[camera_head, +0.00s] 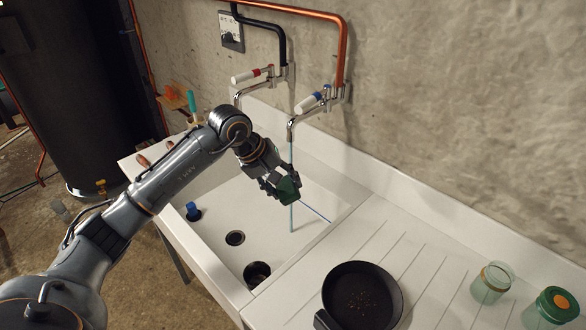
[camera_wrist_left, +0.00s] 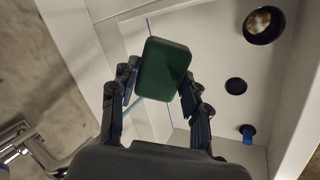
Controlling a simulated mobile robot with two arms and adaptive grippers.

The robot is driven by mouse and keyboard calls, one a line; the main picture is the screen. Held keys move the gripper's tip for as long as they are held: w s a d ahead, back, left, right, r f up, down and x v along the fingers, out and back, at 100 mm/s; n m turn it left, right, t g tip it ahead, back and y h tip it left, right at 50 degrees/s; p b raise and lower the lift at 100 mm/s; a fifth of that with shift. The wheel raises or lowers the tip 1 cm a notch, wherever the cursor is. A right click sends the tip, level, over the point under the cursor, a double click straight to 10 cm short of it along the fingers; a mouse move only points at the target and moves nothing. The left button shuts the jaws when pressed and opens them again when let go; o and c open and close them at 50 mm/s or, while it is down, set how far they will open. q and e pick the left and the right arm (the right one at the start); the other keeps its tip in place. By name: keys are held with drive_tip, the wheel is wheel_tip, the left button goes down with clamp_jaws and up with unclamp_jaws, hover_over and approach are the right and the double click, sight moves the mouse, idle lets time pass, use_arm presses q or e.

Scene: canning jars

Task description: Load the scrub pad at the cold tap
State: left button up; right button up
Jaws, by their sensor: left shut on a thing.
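My left gripper (camera_head: 281,185) is shut on a dark green scrub pad (camera_head: 288,190) above the sink basin. In the left wrist view the pad (camera_wrist_left: 164,70) sits between the two fingers (camera_wrist_left: 160,88). The cold tap (camera_head: 308,103), with a blue mark on its white lever, is on the wall above. A pale blue stream (camera_head: 291,158) runs down from its spout. The stream passes at the pad and shows again below it; I cannot tell whether it touches the pad. The tap also shows in the left wrist view (camera_wrist_left: 18,140). My right gripper is not in view.
A red-marked tap (camera_head: 252,75) is at left. A black pan (camera_head: 362,297) and jars (camera_head: 492,283) stand on the ribbed drainboard.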

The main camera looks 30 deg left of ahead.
sight(279, 186)
use_arm(q)
drive_tip(key=s+d+r, duration=0.1)
drive_tip(key=s+r, duration=0.3)
drive_tip(key=shift+s+d, duration=0.15)
drive_tip(key=shift+s, duration=0.2)
drive_tip(key=shift+f, duration=0.1)
